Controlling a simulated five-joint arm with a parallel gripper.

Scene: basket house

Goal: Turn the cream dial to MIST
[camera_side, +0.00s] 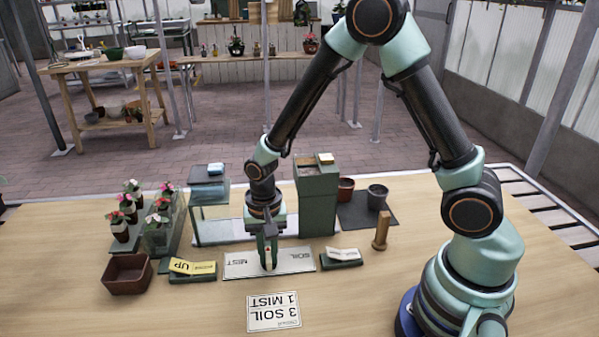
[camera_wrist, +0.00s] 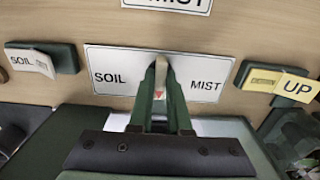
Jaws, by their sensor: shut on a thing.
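The white dial plate (camera_side: 238,265) lies on the table; in the wrist view (camera_wrist: 108,72) it reads SOIL on the left and MIST on the right. My gripper (camera_side: 268,258) is over the plate's middle, pointing down. In the wrist view its fingers (camera_wrist: 161,80) are shut on the cream dial (camera_wrist: 161,72), which shows as a narrow pale strip between them. A small red mark shows between the fingers, roughly midway between SOIL and MIST. The fingers hide most of the dial, so I cannot tell its exact pointing.
A card reading 3 SOIL 1 MIST (camera_side: 274,312) lies in front. A block with a yellow UP flap (camera_side: 193,268) and one with a white flap (camera_side: 342,256) flank the plate. A green tower (camera_side: 317,205), brown box (camera_side: 128,275), potted plants (camera_side: 120,228) and wooden post (camera_side: 381,232) stand around.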

